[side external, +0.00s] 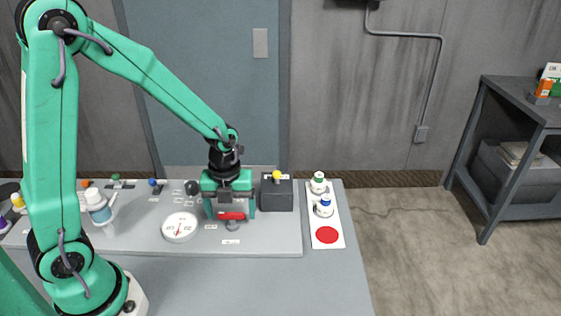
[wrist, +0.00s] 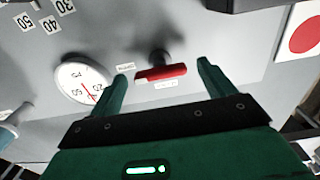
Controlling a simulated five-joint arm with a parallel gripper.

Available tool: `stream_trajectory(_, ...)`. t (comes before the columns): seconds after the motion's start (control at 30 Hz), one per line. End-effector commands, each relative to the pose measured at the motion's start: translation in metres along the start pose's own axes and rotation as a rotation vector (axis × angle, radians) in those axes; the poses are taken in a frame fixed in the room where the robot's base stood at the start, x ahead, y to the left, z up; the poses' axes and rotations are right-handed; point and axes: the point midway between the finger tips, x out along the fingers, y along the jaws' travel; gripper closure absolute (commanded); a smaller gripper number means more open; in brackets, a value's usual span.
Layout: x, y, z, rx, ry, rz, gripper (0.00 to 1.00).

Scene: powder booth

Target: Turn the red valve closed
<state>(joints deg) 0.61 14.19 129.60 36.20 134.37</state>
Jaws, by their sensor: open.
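The red valve (side external: 231,216) has a bar-shaped handle on a grey stem, standing on the grey panel. In the wrist view its red handle (wrist: 161,74) lies crosswise between my fingers, a little beyond their tips. My gripper (side external: 230,212) is open above and around the valve, with one finger on each side of the handle. In the wrist view my gripper's two green fingers (wrist: 162,72) are spread wide, with gaps to both ends of the handle. I cannot tell the exact height of the fingertips over the handle.
A white dial gauge (side external: 180,227) is left of the valve. A dark box with a yellow button (side external: 277,192) stands close on the right. Beyond it, a white strip (side external: 327,210) carries two small bottles and a red disc.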

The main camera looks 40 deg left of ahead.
Motion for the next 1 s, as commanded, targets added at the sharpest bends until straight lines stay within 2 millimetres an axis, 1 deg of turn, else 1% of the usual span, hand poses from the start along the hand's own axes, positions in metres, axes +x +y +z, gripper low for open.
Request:
stream_trajectory(0.13, -0.0001, 0.0001, -0.0001, 0.0, 0.0, 0.0, 0.18)
stream_trajectory(0.17, -0.0001, 0.0001, -0.0001, 0.0, 0.0, 0.0, 0.22)
stream_trajectory(0.2, -0.0001, 0.0001, -0.0001, 0.0, 0.0, 0.0, 0.3)
stream_trajectory(0.37, -0.0003, 0.0001, -0.0001, 0.0, 0.0, 0.0, 0.61)
stream_trajectory(0.4, -0.0003, 0.0001, -0.0001, 0.0, 0.0, 0.0, 0.63)
stream_trajectory(0.77, -0.0005, 0.0001, 0.0, -0.04, 0.0, 0.0, 0.63)
stream_trajectory(1.0, -0.0005, 0.0001, 0.0001, -0.155, 0.0, 0.0, 0.63)
